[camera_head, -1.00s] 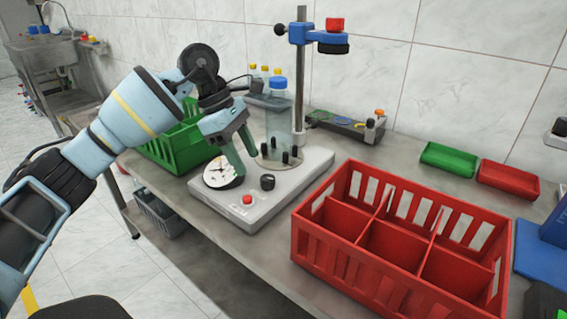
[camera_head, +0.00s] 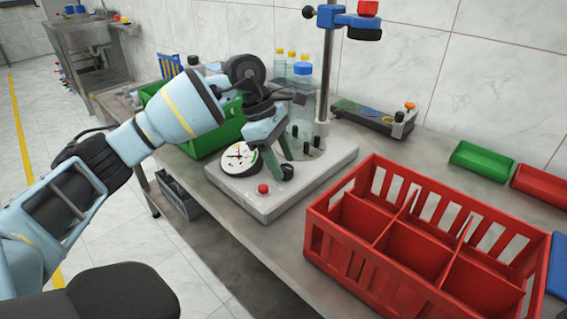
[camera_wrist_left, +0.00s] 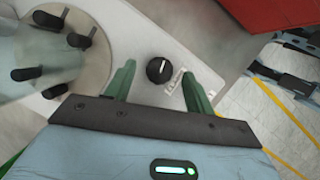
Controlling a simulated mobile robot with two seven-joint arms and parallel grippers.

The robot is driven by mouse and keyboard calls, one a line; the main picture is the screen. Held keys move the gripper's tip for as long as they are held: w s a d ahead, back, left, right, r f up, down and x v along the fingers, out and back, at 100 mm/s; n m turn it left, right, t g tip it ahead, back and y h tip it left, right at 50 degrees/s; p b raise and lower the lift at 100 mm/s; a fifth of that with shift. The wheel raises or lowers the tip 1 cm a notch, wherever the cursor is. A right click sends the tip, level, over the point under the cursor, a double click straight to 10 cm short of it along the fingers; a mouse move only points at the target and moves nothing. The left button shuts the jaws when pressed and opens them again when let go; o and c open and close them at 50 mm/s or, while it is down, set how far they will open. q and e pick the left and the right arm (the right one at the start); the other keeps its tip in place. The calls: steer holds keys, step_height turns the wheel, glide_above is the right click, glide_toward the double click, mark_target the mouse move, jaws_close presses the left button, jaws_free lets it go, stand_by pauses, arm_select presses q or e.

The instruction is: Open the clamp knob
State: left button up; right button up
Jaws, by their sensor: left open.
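A small black round knob (camera_head: 287,172) with a white pointer line stands on the light grey base (camera_head: 262,207) of the feeder. The knob shows in the left wrist view (camera_wrist_left: 158,70) too, framed by the two green fingers. My left gripper (camera_head: 284,166) is open and points down at this knob, with its fingertips close to it. I cannot tell whether the fingers touch it. A second black knob (camera_head: 308,12) is on the blue clamp (camera_head: 340,18) high on the metal post. My right gripper is not in view.
A dial (camera_head: 239,159) and a red button (camera_head: 263,188) are beside the knob. Several black pegs and bottles stand behind. A red divided crate (camera_head: 340,250) is at the right, a green crate (camera_head: 212,138) at the left behind my arm. The bench strip before the base is clear.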

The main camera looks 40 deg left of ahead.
arm_select(q)
steer(key=shift+w+d+f, duration=0.1)
steer(key=shift+d+f, duration=0.1)
steer(key=shift+f, duration=0.35)
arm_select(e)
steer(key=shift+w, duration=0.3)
arm_select(q)
steer(key=c, duration=0.7)
steer(key=shift+c, duration=1.4)
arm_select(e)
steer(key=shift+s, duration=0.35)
